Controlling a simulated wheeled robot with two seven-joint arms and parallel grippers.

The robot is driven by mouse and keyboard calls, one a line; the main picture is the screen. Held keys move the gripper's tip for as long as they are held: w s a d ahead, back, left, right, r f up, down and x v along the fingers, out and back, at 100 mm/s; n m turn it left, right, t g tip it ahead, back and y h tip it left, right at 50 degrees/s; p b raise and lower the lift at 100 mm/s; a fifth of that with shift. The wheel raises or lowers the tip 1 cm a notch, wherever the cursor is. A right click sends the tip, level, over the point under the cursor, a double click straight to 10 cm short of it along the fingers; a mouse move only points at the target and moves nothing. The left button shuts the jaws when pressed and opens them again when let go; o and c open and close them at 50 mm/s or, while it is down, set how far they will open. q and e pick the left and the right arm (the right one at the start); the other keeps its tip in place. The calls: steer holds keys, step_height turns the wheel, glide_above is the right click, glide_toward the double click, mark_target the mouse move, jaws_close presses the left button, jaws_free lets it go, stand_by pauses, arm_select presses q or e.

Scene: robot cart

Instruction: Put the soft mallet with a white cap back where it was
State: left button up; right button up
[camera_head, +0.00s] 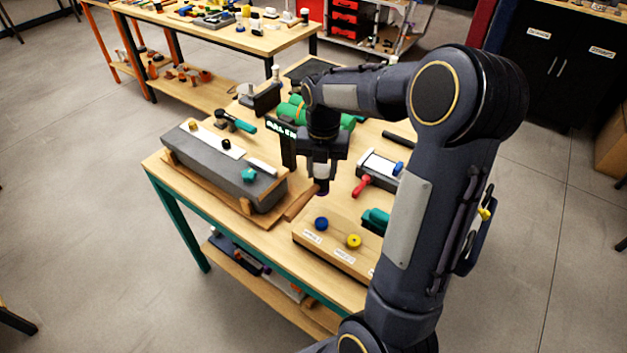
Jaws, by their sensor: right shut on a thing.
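My right gripper (322,160) reaches down over the middle of the workbench and is shut on a mallet. The mallet's whitish cap (321,171) shows just below the fingers, with a dark purplish end under it. A wooden handle (299,204) slants down to the left from there. The gripper hides part of the mallet's head. A wooden rack (315,244) with small labels lies just below and to the right, with a blue round piece (321,223), a yellow one (353,241) and a teal one (375,219) on it. My left gripper is out of view.
A long grey block (215,168) on a wooden base stands left of the gripper. A grey device with a red handle (361,186) is to the right. Green rolls (292,110) lie behind. My right arm hides the bench's right side.

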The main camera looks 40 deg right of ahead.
steer(key=shift+w+d+f, duration=0.25)
steer(key=shift+w+f, duration=0.55)
steer(key=shift+f, duration=0.7)
steer(key=shift+w+d+f, duration=0.25)
steer(key=shift+w+f, duration=0.6)
steer(key=shift+f, duration=0.7)
steer(key=shift+w+d+f, duration=0.25)
steer(key=shift+w+f, duration=0.55)
steer(key=shift+f, duration=0.7)
steer(key=shift+f, duration=0.15)
steer(key=o, duration=1.2)
